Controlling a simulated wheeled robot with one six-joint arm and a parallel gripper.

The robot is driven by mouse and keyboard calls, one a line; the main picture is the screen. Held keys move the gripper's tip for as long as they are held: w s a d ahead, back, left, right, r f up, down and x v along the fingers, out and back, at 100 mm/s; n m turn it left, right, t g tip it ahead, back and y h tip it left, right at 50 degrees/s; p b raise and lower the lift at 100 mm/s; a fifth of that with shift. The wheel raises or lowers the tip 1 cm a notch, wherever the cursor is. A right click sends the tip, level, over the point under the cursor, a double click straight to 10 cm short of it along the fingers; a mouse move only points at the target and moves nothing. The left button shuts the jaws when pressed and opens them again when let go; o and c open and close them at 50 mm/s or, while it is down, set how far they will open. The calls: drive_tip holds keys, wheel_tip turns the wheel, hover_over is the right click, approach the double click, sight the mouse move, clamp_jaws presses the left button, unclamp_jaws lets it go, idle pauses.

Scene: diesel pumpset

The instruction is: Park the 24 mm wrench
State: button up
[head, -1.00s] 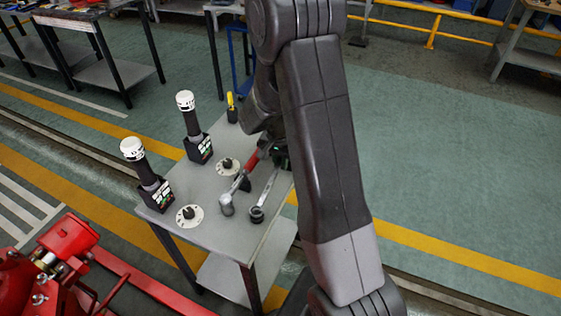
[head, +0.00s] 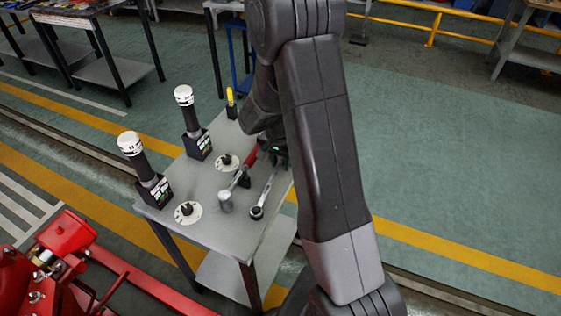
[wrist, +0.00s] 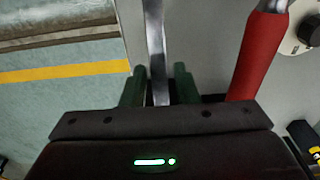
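The wrench (head: 263,195) is a grey bar with a dark ring end (head: 256,212) toward the table's front edge. In the wrist view its shaft (wrist: 156,45) runs straight between the green fingers of my gripper (wrist: 160,85). Narrow gaps show on both sides of the shaft, so the fingers look slightly open around it. The shaft's far end is hidden under the gripper body. In the head view my arm covers most of the gripper. The wrench appears to lie on the grey table (head: 225,240). Its 24 mm marking cannot be read.
A red-handled hammer (head: 226,200) lies close beside the wrench; its handle (wrist: 258,55) is right of my gripper. Two round white dials (head: 187,212) and two white-capped dark tools (head: 130,143) in black holders stand left. A yellow-handled tool (head: 231,97) stands behind.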

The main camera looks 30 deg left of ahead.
drive_tip(key=shift+o, duration=0.9)
wheel_tip(320, 180, up, 14)
drive_tip(key=s, duration=0.1)
drive_tip(key=shift+s, duration=0.15)
drive_tip(key=shift+d+f, duration=0.1)
drive_tip(key=shift+f, duration=0.15)
drive_tip(key=f, duration=0.4)
drive_tip(key=w+f, duration=0.1)
drive_tip(key=f, duration=0.8)
drive_tip(key=shift+w+f, duration=0.15)
drive_tip(key=shift+f, duration=0.1)
drive_tip(key=shift+r, duration=0.25)
